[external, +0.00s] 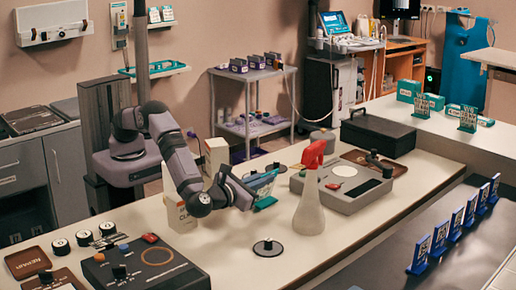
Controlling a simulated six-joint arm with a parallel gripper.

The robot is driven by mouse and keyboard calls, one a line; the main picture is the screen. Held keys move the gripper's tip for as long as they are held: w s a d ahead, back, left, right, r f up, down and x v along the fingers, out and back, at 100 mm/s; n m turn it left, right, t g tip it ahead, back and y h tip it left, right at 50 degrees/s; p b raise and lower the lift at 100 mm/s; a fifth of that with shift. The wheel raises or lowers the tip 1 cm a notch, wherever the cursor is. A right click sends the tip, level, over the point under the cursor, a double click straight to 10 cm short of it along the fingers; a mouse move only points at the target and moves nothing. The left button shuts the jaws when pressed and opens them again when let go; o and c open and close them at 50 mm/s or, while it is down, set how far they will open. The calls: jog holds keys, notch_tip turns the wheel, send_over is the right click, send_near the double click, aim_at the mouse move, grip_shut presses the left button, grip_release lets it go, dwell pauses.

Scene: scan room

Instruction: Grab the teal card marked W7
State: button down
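My gripper (252,190) is low over the white counter, left of the spray bottle. A teal card (263,181) with a teal foot is right at its fingers, slightly tilted. I cannot tell whether the fingers are closed on it, and its marking is unreadable. Two more teal-footed cards, a farther one (422,106) and a nearer one (468,119), stand upright on the counter at the right. Their printed markings are too small to read.
A white spray bottle (309,208) with a red head stands close right of my gripper. A white box (180,212) stands left of it, and a black puck (267,247) lies in front. A control box (345,190) is behind the bottle. Blue cards (454,222) line the right.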

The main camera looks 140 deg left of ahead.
notch_tip(320, 180, up, 10)
jog(key=shift+f+b, duration=0.15)
jog(key=shift+b, duration=0.2)
